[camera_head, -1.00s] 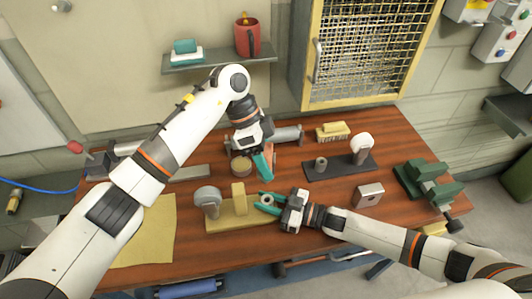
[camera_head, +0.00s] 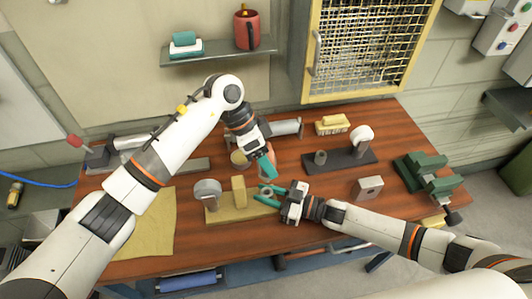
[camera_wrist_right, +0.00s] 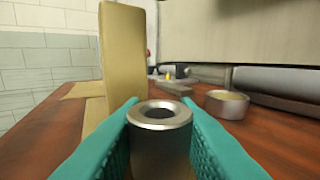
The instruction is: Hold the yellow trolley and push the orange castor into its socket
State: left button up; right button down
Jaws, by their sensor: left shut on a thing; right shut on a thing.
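The yellow trolley (camera_head: 225,215) lies at the front of the table, with an upright yellow block (camera_head: 238,190) and a grey wheel (camera_head: 207,187) at its left end. My right gripper (camera_head: 269,196) is shut on the metal socket at its right end. The right wrist view shows this hollow socket (camera_wrist_right: 160,138) upright between the teal fingers, its hole empty. My left gripper (camera_head: 268,171) is shut just behind and above the socket. It holds the orange castor (camera_head: 270,151), mostly hidden by the fingers. I cannot tell the castor's tilt.
A round tin (camera_head: 239,160) stands left of my left gripper. A dark trolley (camera_head: 340,161) with a pale wheel stands at the back right. A yellow cloth (camera_head: 150,225) lies left.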

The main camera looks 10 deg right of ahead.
pick_arm(q)
jog(key=shift+f, duration=2)
jog(key=shift+f, duration=2.1)
jog(key=o, duration=1.2)
jog(key=v, duration=1.2)
pick_arm(e)
jog(key=c, duration=1.1)
grip_release()
jog(key=shift+o, duration=0.2)
